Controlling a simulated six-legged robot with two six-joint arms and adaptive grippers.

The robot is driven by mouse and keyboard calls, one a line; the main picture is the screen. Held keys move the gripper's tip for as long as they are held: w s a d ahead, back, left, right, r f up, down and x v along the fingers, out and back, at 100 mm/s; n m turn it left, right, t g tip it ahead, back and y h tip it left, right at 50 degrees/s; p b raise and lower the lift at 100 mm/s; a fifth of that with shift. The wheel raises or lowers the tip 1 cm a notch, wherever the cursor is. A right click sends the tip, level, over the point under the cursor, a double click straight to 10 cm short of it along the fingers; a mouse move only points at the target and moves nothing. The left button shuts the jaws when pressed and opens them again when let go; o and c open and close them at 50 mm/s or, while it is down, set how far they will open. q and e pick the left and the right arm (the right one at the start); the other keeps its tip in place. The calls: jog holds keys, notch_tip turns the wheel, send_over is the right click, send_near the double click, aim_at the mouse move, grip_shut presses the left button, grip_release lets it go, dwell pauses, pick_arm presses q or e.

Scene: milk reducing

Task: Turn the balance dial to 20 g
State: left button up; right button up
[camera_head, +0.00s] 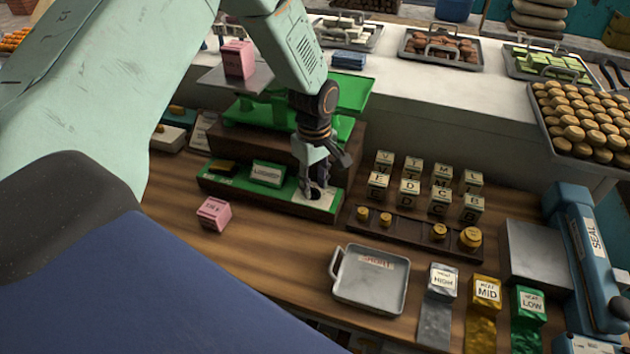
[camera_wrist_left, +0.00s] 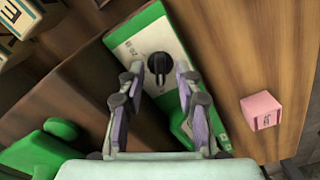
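The balance (camera_head: 283,143) is green on a dark wooden base, with a green front panel. The balance dial (camera_wrist_left: 158,68) is a black round knob with a raised ridge on a white plate (camera_wrist_left: 133,47) with small marks too blurred to read. My left gripper (camera_head: 318,187) is over the right end of that panel and mostly hides the dial in the head view. In the left wrist view my left gripper (camera_wrist_left: 160,74) is open, its fingers on either side of the dial with gaps visible; contact is not seen. My right gripper is not in view.
A pink box (camera_head: 237,60) sits atop the balance's left side; another pink box (camera_head: 214,213) lies on the wooden counter. Lettered cubes (camera_head: 410,192), brass weights (camera_head: 438,231), a metal tray (camera_head: 370,285) and a blue sealer (camera_head: 588,250) stand to the right.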

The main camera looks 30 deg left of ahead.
pick_arm(q)
jog(key=shift+d+f, duration=0.2)
jog(key=shift+f, duration=0.05)
jog(key=shift+s+a+r, duration=0.1)
jog(key=shift+s+a, duration=0.05)
jog(key=shift+s, duration=0.05)
jog(key=shift+a, duration=0.1)
jog(key=shift+c, duration=0.5)
jog(key=shift+w, duration=0.2)
grip_shut()
